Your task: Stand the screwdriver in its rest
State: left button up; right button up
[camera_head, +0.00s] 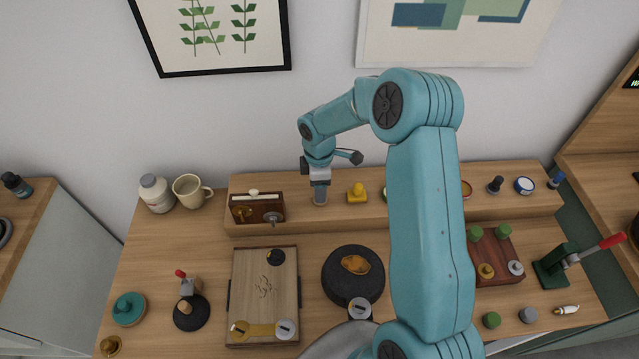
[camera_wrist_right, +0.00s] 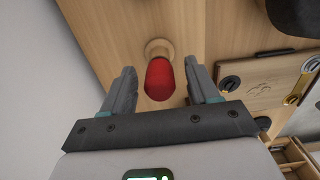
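My right gripper (camera_head: 320,192) reaches down over the raised back shelf in the head view. In the right wrist view its two fingers (camera_wrist_right: 163,82) are open, one on each side of a red rounded handle (camera_wrist_right: 160,80), with a gap on both sides. The handle looks like the screwdriver's, but its shaft is not visible. A round pale wooden piece (camera_wrist_right: 158,48) shows just past the handle; it may be the rest, and I cannot tell whether the two touch. The handle is hidden in the head view. My left gripper is not in view.
A brown block with knobs (camera_head: 243,212) stands left of the gripper, and a yellow piece (camera_head: 357,193) stands close on its right. A wooden board (camera_head: 264,275) and a round black plate (camera_head: 340,290) lie in front. A red-handled press (camera_head: 565,262) is far right.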

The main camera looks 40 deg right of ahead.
notch_tip(320, 180, up, 8)
jog(key=p, duration=0.5)
jog(key=shift+f, duration=0.1)
notch_tip(320, 180, up, 8)
jog(key=shift+r+p, duration=0.25)
jog(key=shift+p, duration=0.1)
jog(key=shift+a, duration=0.15)
